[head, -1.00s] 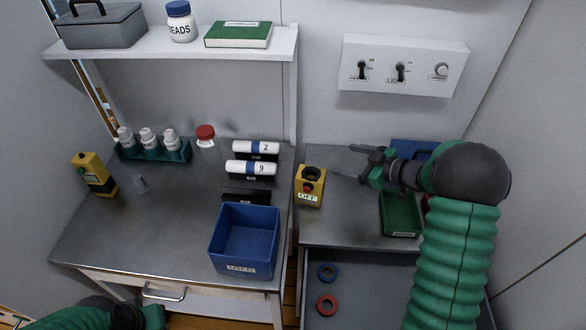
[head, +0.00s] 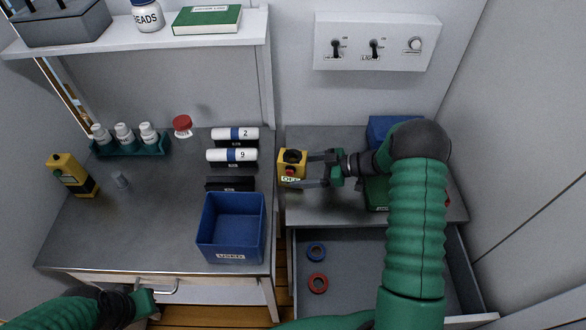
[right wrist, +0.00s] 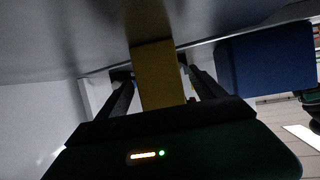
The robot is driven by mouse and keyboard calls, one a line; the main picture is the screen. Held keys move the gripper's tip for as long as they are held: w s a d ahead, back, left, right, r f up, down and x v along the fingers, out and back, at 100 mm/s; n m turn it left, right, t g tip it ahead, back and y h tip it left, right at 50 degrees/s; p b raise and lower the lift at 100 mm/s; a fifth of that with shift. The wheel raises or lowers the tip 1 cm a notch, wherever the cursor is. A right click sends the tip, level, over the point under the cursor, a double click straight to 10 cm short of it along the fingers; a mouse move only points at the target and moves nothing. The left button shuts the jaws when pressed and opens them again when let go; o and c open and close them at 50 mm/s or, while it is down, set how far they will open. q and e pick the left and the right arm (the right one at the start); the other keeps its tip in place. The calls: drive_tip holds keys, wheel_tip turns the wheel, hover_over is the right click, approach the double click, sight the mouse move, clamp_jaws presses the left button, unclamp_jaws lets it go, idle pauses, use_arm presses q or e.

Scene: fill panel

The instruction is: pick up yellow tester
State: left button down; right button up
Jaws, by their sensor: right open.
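A yellow box with a red knob and an OFF label (head: 290,168) stands upright near the left edge of the right-hand counter. My right gripper (head: 310,168) is open and level with it, its fingers reaching from the right to either side of it. In the right wrist view the yellow body (right wrist: 158,75) shows between the two open fingers (right wrist: 160,88). Contact cannot be told. Another yellow device with black parts (head: 72,174) stands at the left of the left-hand bench. My left gripper (head: 148,302) is low in the picture, far from both; its jaws are unclear.
A blue bin marked USED (head: 231,254) stands at the bench's front right. Numbered cylinders (head: 232,155) lie behind it. A blue container (head: 390,128) stands behind my right arm.

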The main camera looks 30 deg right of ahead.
drive_tip(key=shift+x, duration=1.45)
drive_tip(key=shift+d, duration=0.1)
clamp_jaws()
drive_tip(key=shift+r, duration=0.1)
